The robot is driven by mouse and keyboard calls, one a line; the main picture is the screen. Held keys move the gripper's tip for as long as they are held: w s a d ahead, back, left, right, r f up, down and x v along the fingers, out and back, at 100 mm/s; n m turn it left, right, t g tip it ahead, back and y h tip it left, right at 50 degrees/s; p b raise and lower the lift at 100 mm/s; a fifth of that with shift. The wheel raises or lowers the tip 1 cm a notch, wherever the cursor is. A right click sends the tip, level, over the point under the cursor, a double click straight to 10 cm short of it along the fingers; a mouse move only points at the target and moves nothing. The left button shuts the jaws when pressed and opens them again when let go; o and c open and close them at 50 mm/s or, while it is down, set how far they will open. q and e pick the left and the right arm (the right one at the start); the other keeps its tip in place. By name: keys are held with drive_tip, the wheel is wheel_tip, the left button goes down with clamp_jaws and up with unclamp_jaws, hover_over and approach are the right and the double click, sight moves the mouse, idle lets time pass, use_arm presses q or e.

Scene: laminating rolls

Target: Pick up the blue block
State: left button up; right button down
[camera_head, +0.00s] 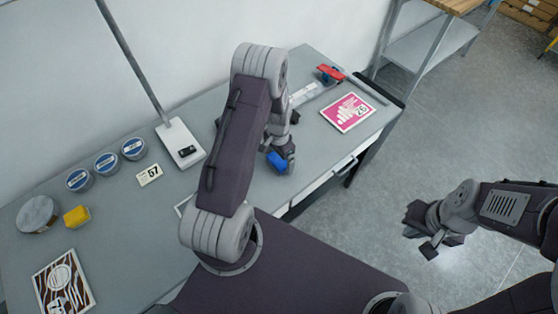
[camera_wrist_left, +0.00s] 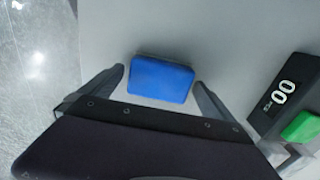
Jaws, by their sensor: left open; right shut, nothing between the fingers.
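The blue block (camera_head: 277,161) lies on the grey table near its front edge, partly covered by my left gripper (camera_head: 281,163) in the head view. In the left wrist view the blue block (camera_wrist_left: 161,79) is fully visible between and just beyond the two open fingertips, with a small gap on each side. My left gripper (camera_wrist_left: 158,82) is open and holds nothing. My right gripper (camera_head: 430,233) is shut and empty, off to the right over the floor, away from the table.
A black "00" display (camera_wrist_left: 283,95) with a green block (camera_wrist_left: 302,126) is right of the block in the wrist view. Several blue-labelled tins, one here (camera_head: 106,163), a yellow block (camera_head: 76,215) and a "57" card (camera_head: 149,175) stand left. A pink card (camera_head: 348,112) lies right.

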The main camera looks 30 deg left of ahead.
use_arm(q)
drive_tip(key=shift+f, duration=0.5)
drive_tip(key=shift+r, duration=0.1)
drive_tip(key=c, duration=1.5)
drive_tip(key=r, duration=0.4)
drive_tip(key=shift+w+d+r+b, duration=0.15)
drive_tip(key=shift+w+d+b, duration=0.1)
drive_tip(key=shift+b, duration=0.15)
drive_tip(key=w+d+r+b, duration=0.1)
drive_tip(key=w+d+r, duration=0.5)
drive_tip(key=d, duration=0.3)
drive_tip(key=shift+w+r, duration=0.25)
drive_tip(key=shift+r, duration=0.1)
drive_tip(key=o, duration=0.9)
drive_tip(key=c, duration=0.5)
drive_tip(key=shift+a, duration=0.1)
